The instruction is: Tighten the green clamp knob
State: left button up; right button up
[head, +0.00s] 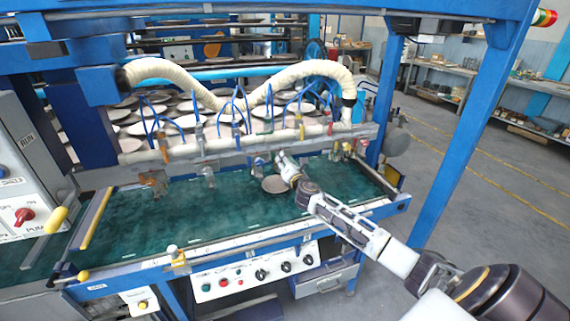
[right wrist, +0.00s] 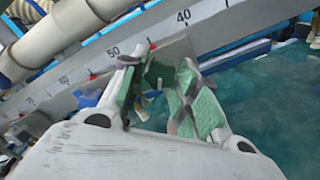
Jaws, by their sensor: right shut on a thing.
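The green clamp knob (right wrist: 157,73) is a dark green piece near the scaled rail in the right wrist view, partly hidden by my fingers. My right gripper (right wrist: 160,92) has its green-padded fingers on either side of the knob and is shut on it. In the head view my right gripper (head: 283,159) reaches the clamp rail (head: 225,146) just right of its middle. The knob cannot be made out clearly there. My left gripper is not in view.
Other clamps hang along the rail. Blue tubes and a ribbed white hose (head: 180,72) stand above it. A control panel (head: 257,271) is at the front.

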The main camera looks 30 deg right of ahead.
jog(key=m, duration=1.2)
jog(key=shift+m+b, duration=0.3)
jog(key=shift+b, duration=0.05)
jog(key=o, duration=1)
jog(key=shift+v, duration=6)
jog(key=shift+f, duration=0.15)
